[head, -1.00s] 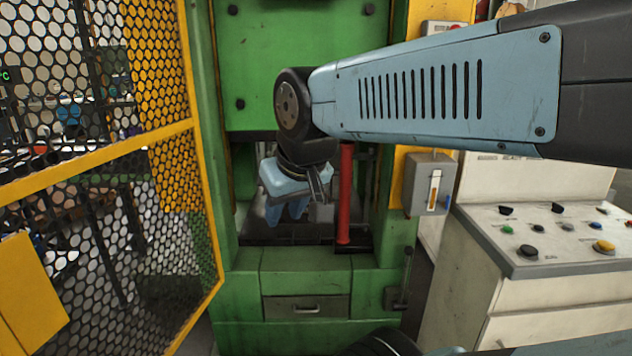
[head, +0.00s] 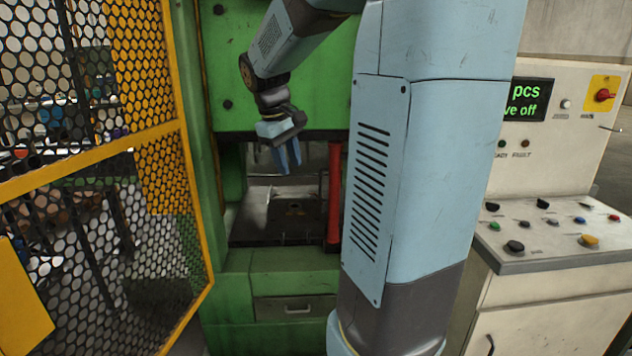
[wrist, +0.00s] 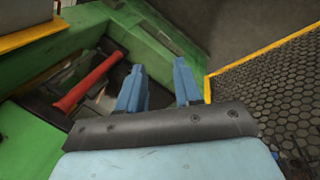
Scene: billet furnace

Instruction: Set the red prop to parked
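The red prop (head: 334,196) stands upright at the right side of the green press opening, its foot at the level of the press bed (head: 285,222). In the wrist view the red prop (wrist: 88,82) shows as a slanted red bar left of my fingers. My gripper (head: 288,160) is in front of the opening, to the left of the prop and apart from it, fingers pointing down. In the wrist view my gripper (wrist: 158,85) has its two blue fingers spread with nothing between them. My arm hides the area just right of the prop.
A yellow mesh guard door (head: 150,220) stands open on the left. A control console (head: 560,235) with buttons and a green-lettered display (head: 527,100) is on the right. A drawer (head: 295,306) sits below the opening. The space under the green ram (head: 310,90) is otherwise clear.

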